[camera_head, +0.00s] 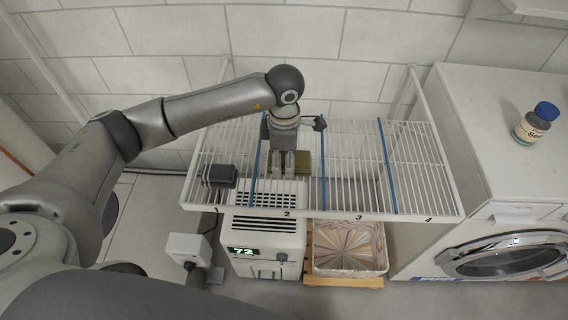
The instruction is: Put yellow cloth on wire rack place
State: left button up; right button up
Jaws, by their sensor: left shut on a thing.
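The wire rack (350,205) is a white grid shelf against the wall. Blue strips divide it into places numbered 1 to 4 along the front edge. My left gripper (284,164) points down over place 2, with its fingers low at the rack. It is shut on a folded olive-yellow cloth (303,162), which shows mostly to the right of the fingers. The fingers hide part of the cloth, and I cannot tell whether it touches the wires. My right gripper is not in view.
A dark grey block-like object (218,176) sits in place 1. Places 3 and 4 look empty. A white appliance with a lit display (262,248) and a basket (350,262) stand below. A blue-capped bottle (533,125) stands on the washing machine (480,150) at right.

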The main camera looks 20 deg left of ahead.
aim_at(284, 166)
pick_arm(q)
notch_tip(284, 166, down, 3)
jog(key=shift+f, duration=0.25)
jog(key=o, duration=1)
jog(key=shift+r, duration=0.35)
notch_tip(284, 166, up, 11)
jog(key=shift+f+b, duration=0.2)
jog(key=shift+b, duration=0.35)
jog(key=shift+r, duration=0.65)
